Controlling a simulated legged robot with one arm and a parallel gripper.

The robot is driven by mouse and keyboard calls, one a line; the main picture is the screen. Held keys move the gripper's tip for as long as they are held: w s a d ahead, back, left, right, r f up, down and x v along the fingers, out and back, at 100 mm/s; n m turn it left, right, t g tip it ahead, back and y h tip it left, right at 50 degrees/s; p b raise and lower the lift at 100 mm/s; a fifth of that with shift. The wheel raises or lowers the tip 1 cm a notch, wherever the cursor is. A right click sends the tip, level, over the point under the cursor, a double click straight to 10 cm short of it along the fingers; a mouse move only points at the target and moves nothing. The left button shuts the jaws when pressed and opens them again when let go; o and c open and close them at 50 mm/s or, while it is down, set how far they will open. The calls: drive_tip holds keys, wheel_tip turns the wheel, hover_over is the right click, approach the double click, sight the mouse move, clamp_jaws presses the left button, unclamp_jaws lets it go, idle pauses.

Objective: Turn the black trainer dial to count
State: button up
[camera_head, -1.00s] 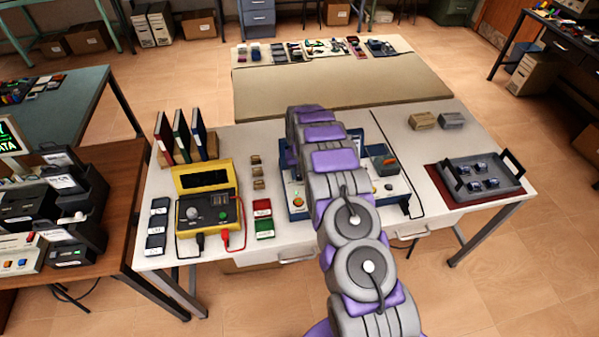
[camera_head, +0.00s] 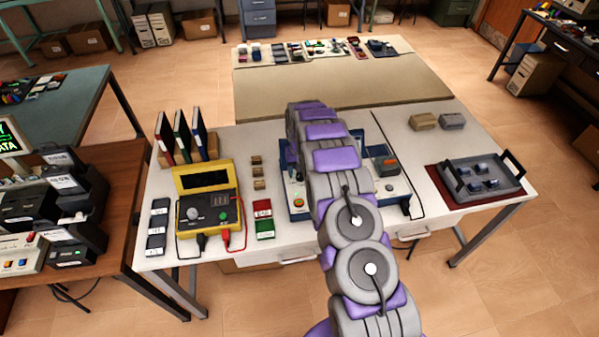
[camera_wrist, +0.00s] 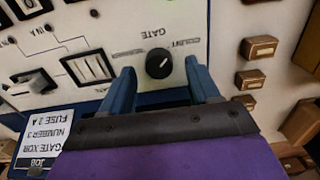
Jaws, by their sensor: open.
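The black dial (camera_wrist: 159,64) sits on the white trainer panel (camera_wrist: 105,25) in the wrist view, with the labels GATE and COUNT printed above it in the picture, upside down. A light mark on the dial shows, but I cannot tell exactly where it points. My gripper (camera_wrist: 160,82) is open, its two blue fingers on either side of the dial with gaps; I cannot tell whether they reach its depth. In the head view the trainer (camera_head: 388,172) stands on the white table, largely hidden behind my arm, and the dial and gripper are hidden there.
A yellow meter (camera_head: 208,212) with leads, a red and green box pair (camera_head: 263,218) and small wooden blocks (camera_head: 257,172) stand left of the trainer. A grey tray (camera_head: 487,183) lies at right. A job card (camera_wrist: 47,137) is near the gripper in the wrist view.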

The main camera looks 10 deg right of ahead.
sight(300, 174)
wheel_tip(300, 174, up, 16)
drive_tip(key=shift+p, duration=0.45)
drive_tip(key=s+r+b, duration=0.1)
drive_tip(key=s+r, duration=0.4)
drive_tip(key=s, duration=0.3)
drive_tip(key=s+r+g+b, duration=0.1)
drive_tip(key=s+r, duration=0.4)
drive_tip(key=s, duration=0.3)
drive_tip(key=s+r+b, duration=0.1)
drive_tip(key=s+r, duration=0.3)
drive_tip(key=s, duration=0.4)
drive_tip(key=s+f+b, duration=0.1)
drive_tip(key=s+b, duration=0.1)
drive_tip(key=s, duration=2.7)
drive_tip(key=shift+f+g, duration=0.4)
